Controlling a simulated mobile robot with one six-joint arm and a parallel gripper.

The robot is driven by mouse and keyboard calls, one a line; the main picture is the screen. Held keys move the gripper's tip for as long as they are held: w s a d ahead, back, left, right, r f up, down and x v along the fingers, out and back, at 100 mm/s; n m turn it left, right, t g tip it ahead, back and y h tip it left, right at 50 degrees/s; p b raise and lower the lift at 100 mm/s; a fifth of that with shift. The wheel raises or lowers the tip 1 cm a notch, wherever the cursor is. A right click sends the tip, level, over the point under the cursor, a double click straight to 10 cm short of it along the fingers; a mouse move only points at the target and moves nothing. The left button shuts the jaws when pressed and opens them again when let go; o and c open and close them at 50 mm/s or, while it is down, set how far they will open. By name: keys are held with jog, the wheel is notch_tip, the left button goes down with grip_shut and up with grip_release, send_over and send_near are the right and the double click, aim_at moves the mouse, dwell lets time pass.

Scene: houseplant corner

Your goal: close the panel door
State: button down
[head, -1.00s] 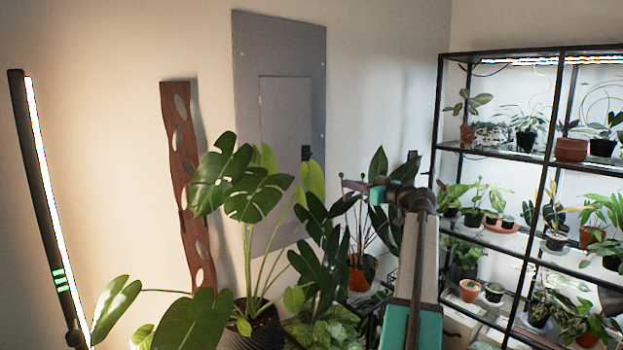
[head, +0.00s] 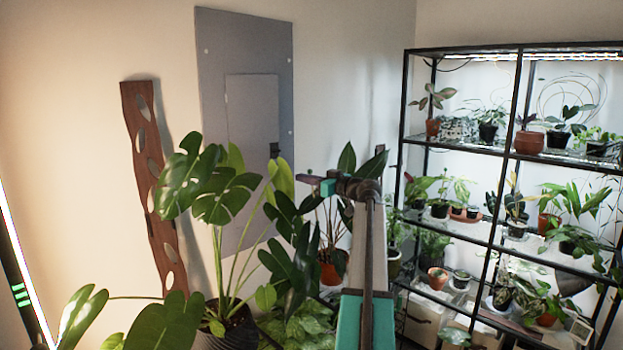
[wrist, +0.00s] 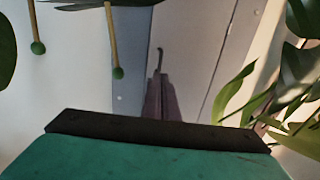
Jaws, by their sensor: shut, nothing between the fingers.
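The grey wall panel (head: 210,110) hangs on the back wall in the head view. Its panel door (head: 250,105) is a paler rectangle with a dark latch (head: 274,150) on its right edge. The door looks flush or nearly flush with the panel; I cannot tell if a small gap is left. Leaves cover its lower part. My gripper (head: 303,178) is shut and empty, seen just right of the panel's right edge. In the wrist view my gripper (wrist: 160,82) points toward the grey door surface (wrist: 190,55); contact cannot be told.
A large-leaved plant (head: 228,195) in a dark pot stands before the panel, its leaves close to my arm. A wavy wooden board (head: 150,180) hangs left. A black shelf rack (head: 403,130) with several potted plants stands right. Leaves (wrist: 240,90) also show in the wrist view.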

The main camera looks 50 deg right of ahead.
jog(key=p, duration=0.3)
send_near(276, 170)
jog(key=w, duration=0.2)
jog(key=w+a, duration=0.1)
jog(key=shift+w+f, duration=0.1)
jog(key=shift+f, duration=0.2)
jog(key=shift+w+f+b, duration=0.1)
jog(key=shift+b, duration=0.3)
jog(key=b, duration=0.2)
jog(key=w+d+b, duration=0.1)
jog(key=b, duration=0.1)
jog(key=shift+w+f, duration=0.1)
jog(key=shift+w, duration=0.2)
jog(key=shift+w+b, duration=0.25)
jog(key=shift+b, duration=0.55)
jog(key=shift+d+r, duration=0.1)
jog(key=shift+r, duration=0.1)
jog(key=shift+w+r, duration=0.1)
jog(key=shift+r, duration=0.05)
jog(key=shift+b, duration=0.35)
